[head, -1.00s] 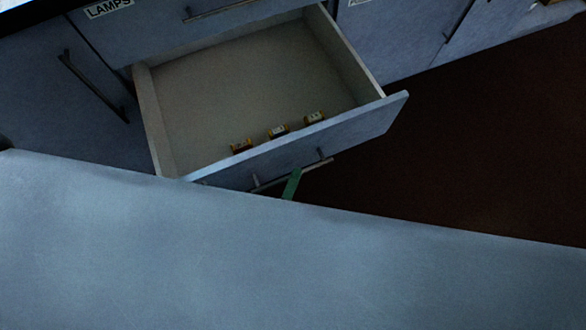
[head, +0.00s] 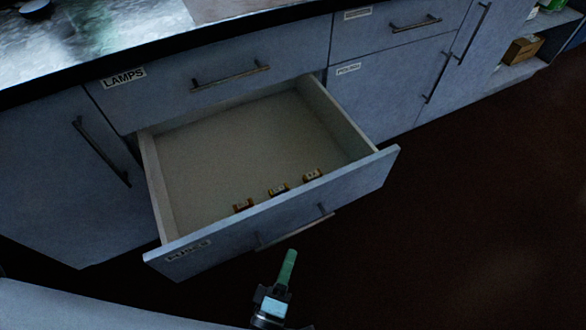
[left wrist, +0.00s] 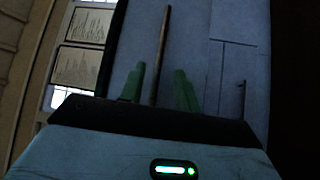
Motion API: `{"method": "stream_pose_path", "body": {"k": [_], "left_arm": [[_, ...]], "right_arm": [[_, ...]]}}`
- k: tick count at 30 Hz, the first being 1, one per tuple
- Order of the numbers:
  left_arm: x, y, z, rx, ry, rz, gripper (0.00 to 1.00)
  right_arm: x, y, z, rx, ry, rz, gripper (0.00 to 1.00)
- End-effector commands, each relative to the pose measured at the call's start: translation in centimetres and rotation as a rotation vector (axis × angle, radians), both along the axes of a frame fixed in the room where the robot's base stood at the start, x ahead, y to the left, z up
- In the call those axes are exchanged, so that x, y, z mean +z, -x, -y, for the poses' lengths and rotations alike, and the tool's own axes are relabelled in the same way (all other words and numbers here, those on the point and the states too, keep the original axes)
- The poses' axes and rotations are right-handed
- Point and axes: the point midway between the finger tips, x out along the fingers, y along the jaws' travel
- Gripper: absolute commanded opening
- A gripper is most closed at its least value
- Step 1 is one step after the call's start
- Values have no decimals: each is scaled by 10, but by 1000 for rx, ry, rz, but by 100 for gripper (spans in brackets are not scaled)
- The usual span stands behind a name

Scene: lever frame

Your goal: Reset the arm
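The lower drawer (head: 205,254) with a label that seems to read FUSES is pulled open. Its bar handle (head: 295,232) is on the front face. Three small amber-and-dark items (head: 278,190) lie inside along the front wall. My left gripper (head: 288,258), with green fingers, is just below and in front of the handle, apart from it in the head view. In the left wrist view its two green fingers (left wrist: 159,88) are spread, with a bar handle (left wrist: 163,50) showing between them, not gripped. My right gripper is not in view.
A closed drawer (head: 170,92) labelled LAMPS is above the open one, under the counter (head: 115,50). Closed cabinet fronts (head: 380,95) stand to the right. A shelf with a brown box (head: 523,49) is at far right. The dark floor (head: 450,220) is clear.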

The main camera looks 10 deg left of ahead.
Motion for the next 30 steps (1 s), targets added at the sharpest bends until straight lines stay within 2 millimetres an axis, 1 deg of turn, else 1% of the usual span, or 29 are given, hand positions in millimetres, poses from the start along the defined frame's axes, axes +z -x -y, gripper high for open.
{"method": "stream_pose_path", "body": {"k": [5,7,11,17,21,23,27,30], "left_arm": [[0,0,0,0,-1,-1,32],[1,3,-1,-3,-16,-9,32],[9,18,-8,-19,-121,-57,32],[27,65,-32,-98,-454,-196,32],[43,102,-57,-178,-712,-288,32],[53,117,-69,-216,-823,-321,32],[83,148,-101,-309,-1078,-384,32],[105,165,-125,-368,-1241,-416,32]], "right_arm": [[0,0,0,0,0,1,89],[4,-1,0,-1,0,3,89],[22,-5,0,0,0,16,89],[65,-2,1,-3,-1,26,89],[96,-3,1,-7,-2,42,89],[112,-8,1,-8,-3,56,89],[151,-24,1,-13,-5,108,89],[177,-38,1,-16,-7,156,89]]}}
